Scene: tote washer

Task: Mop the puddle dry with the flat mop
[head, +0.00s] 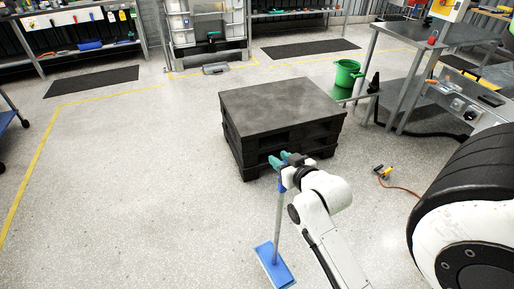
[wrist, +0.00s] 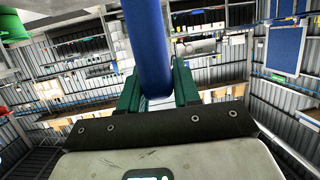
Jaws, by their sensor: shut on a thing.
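The flat mop has a blue rectangular head (head: 274,265) near the bottom middle of the head view, seemingly flat on the floor. Its pale handle (head: 278,215) rises from the head to my gripper (head: 287,160). In the wrist view, the blue grip of the handle (wrist: 147,45) runs between the green fingers of my gripper (wrist: 158,88), which are shut on it. I cannot clearly make out the puddle on the speckled grey floor. My arm hides part of the floor to the right of the mop.
A black pallet stack (head: 280,108) stands just behind my gripper. A green bucket (head: 346,73) is beyond it, near a grey metal table (head: 440,33). A yellow plug with an orange cable (head: 384,172) lies at right. The floor at left is open.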

